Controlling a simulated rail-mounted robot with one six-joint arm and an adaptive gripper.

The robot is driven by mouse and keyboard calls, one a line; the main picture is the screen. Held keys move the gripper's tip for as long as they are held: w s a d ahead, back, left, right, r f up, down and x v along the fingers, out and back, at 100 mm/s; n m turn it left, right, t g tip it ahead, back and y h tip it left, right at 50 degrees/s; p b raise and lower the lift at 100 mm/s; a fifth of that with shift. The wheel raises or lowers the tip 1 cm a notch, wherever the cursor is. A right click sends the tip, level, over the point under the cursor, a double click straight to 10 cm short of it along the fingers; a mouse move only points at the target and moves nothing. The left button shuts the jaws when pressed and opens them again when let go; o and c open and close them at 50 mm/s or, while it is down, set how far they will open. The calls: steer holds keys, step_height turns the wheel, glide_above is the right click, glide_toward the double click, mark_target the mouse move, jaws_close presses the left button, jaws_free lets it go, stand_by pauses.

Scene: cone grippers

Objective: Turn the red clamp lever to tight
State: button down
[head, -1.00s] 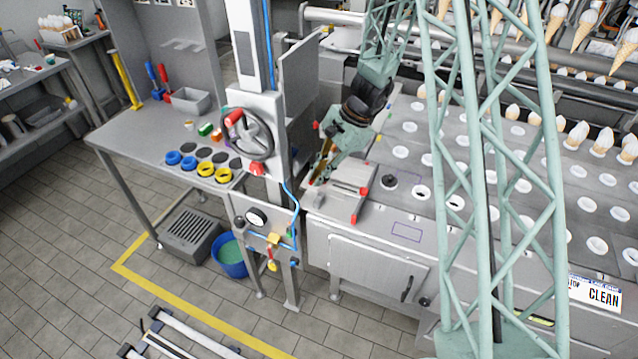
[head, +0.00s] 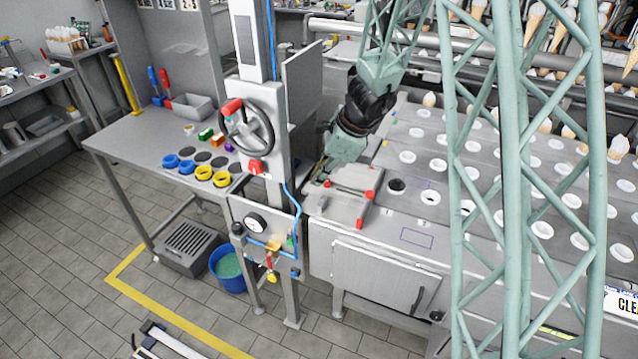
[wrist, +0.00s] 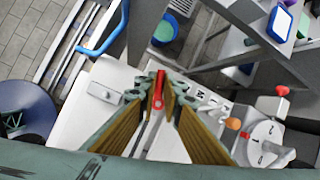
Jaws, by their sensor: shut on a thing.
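The red clamp lever (wrist: 159,84) shows in the wrist view between my fingertips, its red end upright and a grey bar running back from it. My gripper (wrist: 158,102) is shut on this lever, with a brown-padded finger on each side. In the head view my gripper (head: 322,178) reaches down to the left end of the grey fixture (head: 345,207) on the machine's corner. The lever cannot be told apart clearly there. Its tight mark cannot be read in either view.
In the wrist view a round white dial (wrist: 262,142), an orange knob (wrist: 233,124) and a red knob (wrist: 282,90) stand right of my fingers. A grey column with a handwheel (head: 247,130) rises left of the fixture. White cone holders fill the machine top to the right.

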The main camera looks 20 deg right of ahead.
steer(key=shift+w+d+m+t+h+b, duration=0.1)
steer(key=shift+w+m+t+h+b, duration=0.2)
steer(key=shift+m+b, duration=0.45)
steer(key=shift+w+d+m+t+h+b, duration=0.1)
steer(key=shift+w+m+t+h+b, duration=0.15)
steer(key=shift+m, duration=0.9)
steer(key=shift+s, duration=0.1)
steer(key=c, duration=2.8)
jaws_free()
steer(key=shift+r, duration=0.15)
steer(key=shift+v, duration=5.8)
steer(key=shift+a+r, duration=0.1)
